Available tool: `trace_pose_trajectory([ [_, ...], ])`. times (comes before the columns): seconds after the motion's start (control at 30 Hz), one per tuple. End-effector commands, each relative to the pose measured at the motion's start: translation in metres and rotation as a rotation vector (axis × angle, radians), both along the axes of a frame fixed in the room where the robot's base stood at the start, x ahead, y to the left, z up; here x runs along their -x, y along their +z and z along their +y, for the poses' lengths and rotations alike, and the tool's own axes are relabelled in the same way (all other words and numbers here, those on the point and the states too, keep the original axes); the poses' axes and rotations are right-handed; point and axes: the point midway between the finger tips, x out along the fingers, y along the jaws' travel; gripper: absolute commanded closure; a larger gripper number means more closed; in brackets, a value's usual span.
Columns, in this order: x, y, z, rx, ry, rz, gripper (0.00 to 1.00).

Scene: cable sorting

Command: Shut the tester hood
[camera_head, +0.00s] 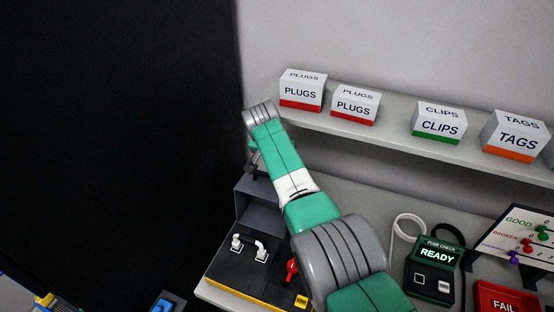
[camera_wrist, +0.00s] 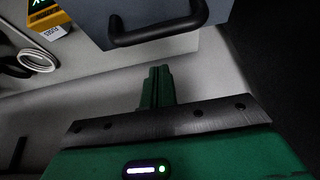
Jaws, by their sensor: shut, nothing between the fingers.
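The tester (camera_head: 228,272) has a black top with a yellow front edge, white plugs and a red lever. Its blue-grey hood (camera_head: 255,212) stands raised at the back of the tester in the head view, partly hidden by my arm. In the wrist view the hood (camera_wrist: 220,28) fills the top, with its black bar handle (camera_wrist: 160,36) facing my gripper. My gripper (camera_wrist: 160,70) is shut and empty, its fingertips just short of the handle with a small gap visible. In the head view my gripper (camera_head: 253,165) is small and dark above the hood.
A shelf (camera_head: 390,136) with boxes of plugs, clips and tags runs along the wall. A fuse checker (camera_head: 434,268) reading READY, a white cable coil (camera_head: 398,238) and a red FAIL tray (camera_head: 505,300) lie to the right. A black panel (camera_head: 120,140) fills the left.

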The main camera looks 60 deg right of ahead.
Motion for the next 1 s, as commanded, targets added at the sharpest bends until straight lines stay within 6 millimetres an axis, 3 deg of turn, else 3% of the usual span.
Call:
trace_pose_trajectory([
  [0.43,0.004,0.001,0.032,0.0,0.0,-0.001,1.0],
  [0.83,0.004,0.0,0.034,0.001,0.0,-0.001,1.0],
  [1.0,0.013,0.004,0.032,0.024,-0.015,-0.004,1.0],
])
